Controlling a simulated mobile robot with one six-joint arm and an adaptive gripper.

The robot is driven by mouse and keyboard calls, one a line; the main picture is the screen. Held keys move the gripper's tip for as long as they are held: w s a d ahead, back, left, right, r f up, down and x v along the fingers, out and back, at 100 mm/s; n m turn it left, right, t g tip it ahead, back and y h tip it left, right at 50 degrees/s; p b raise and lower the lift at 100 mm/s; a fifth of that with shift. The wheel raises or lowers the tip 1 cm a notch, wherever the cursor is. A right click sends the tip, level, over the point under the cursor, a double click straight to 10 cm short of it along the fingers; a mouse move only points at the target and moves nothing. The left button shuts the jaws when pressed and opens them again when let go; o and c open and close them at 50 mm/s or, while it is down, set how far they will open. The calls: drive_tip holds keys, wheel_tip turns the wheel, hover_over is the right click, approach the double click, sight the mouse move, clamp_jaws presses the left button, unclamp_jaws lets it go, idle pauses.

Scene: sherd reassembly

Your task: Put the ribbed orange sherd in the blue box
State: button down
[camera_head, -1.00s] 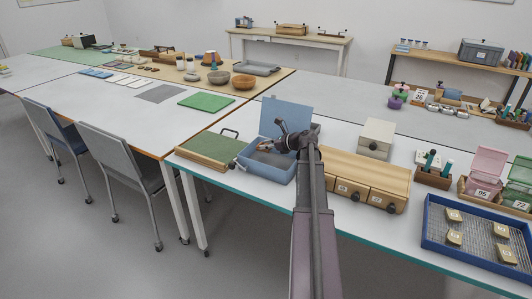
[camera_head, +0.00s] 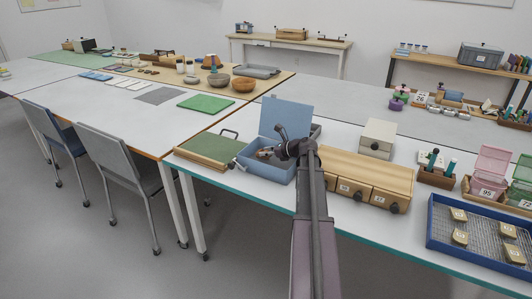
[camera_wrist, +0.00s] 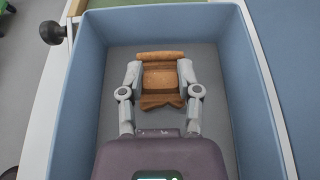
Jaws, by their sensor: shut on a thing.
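The ribbed orange sherd (camera_wrist: 161,78) shows in the wrist view between the two fingers of my gripper (camera_wrist: 161,80), which is shut on it. Ridged bands cross the sherd. It is inside the outline of the blue box (camera_wrist: 258,90), with the grey box floor behind it; its height above the floor is hard to tell. In the head view the blue box (camera_head: 268,172) stands open on the near table, its lid (camera_head: 286,117) raised at the back. My gripper (camera_head: 268,153) reaches in over the box there, and the sherd is largely hidden by the arm.
A green-topped board with a handle (camera_head: 208,148) lies left of the box. A wooden drawer unit (camera_head: 365,178) stands close on its right. A blue wire-bottomed tray (camera_head: 480,240) with tagged pieces lies at the right.

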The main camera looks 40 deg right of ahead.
drive_tip(key=shift+f+b, duration=0.4)
drive_tip(key=shift+f, duration=0.05)
drive_tip(key=shift+c, duration=1.5)
unclamp_jaws()
drive_tip(key=shift+r, duration=0.15)
drive_tip(key=shift+r+p, duration=0.6)
drive_tip(key=shift+p, duration=0.2)
drive_tip(key=p+v, duration=0.4)
drive_tip(key=v, duration=0.8)
